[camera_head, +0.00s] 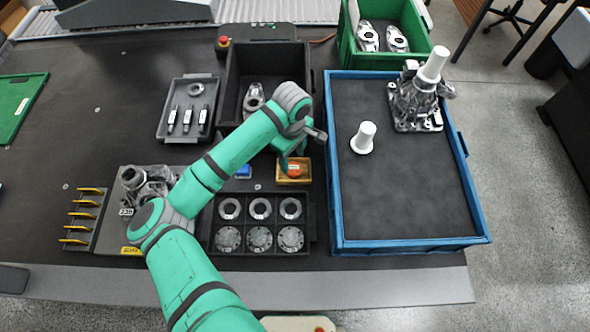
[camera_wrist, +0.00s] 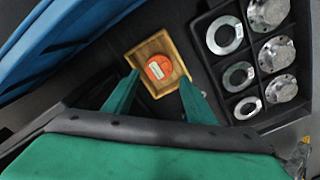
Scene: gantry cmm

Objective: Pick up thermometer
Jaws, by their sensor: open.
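A round orange item with a pale label, which looks like the thermometer (camera_wrist: 159,67), sits in a small square yellow-brown tray (camera_wrist: 140,52). In the head view the orange item (camera_head: 294,170) and its tray (camera_head: 305,178) are just behind the ring tray, near the blue crate. My gripper (camera_wrist: 158,78) is open, its two green fingers apart and pointing at the small tray. The fingertips appear on either side of the tray's near part in the wrist view. I cannot tell their exact height above it. Nothing is between the fingers.
A black compartment tray (camera_head: 207,240) with rings and flanges lies in front. A blue crate (camera_head: 335,200) with raised walls stands close on the right. A small blue item (camera_head: 243,172) lies left of the small tray. A black bin (camera_head: 231,85) stands behind.

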